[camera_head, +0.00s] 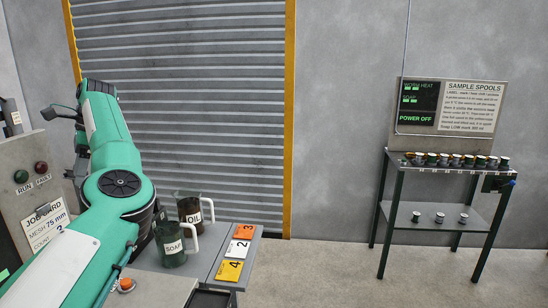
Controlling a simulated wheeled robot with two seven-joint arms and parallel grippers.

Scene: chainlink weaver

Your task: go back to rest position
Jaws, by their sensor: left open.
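My green left arm comes in from the left and bends upward beside the machine. My left gripper (58,113) is small and partly hidden at the far end of the arm, at the left by the shutter's edge. It is open, and I see nothing held in it. It is well above and to the left of the jugs. My right gripper is not in view.
A soap jug (171,243) and an oil jug (190,212) stand on a grey table (208,262) beside numbered cards (238,249). A machine panel (33,180) with a job card is at left. A spool rack (440,173) stands at right. Open floor (320,270) lies between.

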